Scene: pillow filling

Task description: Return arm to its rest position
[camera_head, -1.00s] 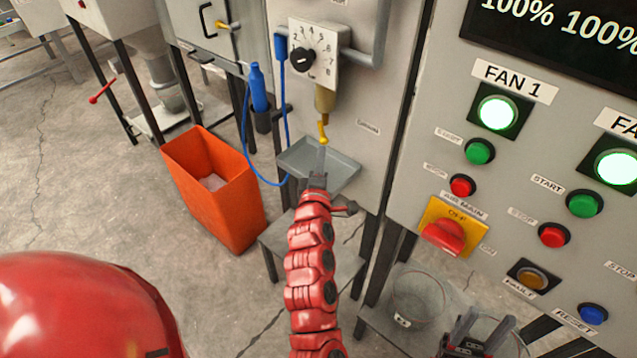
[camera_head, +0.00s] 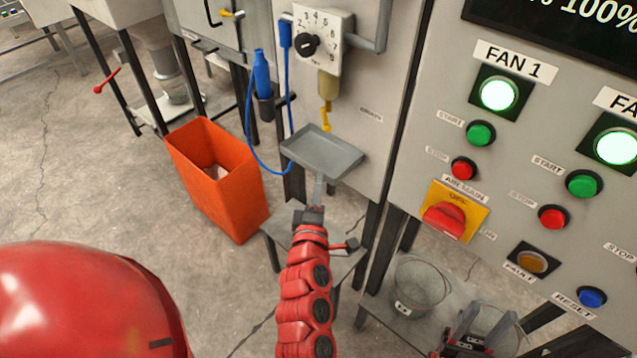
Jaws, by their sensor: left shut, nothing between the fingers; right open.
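My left gripper (camera_head: 319,186) is at the end of the red segmented arm in the middle of the view. It points up and away from me, shut and empty. Its tip shows just below the grey metal tray (camera_head: 325,153) on the machine front; I cannot tell whether they touch. My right gripper (camera_head: 471,326) is at the lower right with its two dark fingers apart. It is in front of a clear bucket, and nothing shows between the fingers.
The tray sits under a nozzle (camera_head: 327,115) and a numbered dial (camera_head: 307,45). An orange bin (camera_head: 220,180) stands left of my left arm. A control panel with a red switch (camera_head: 445,220) is on the right. A clear bucket (camera_head: 418,285) stands below it. The floor at left is open.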

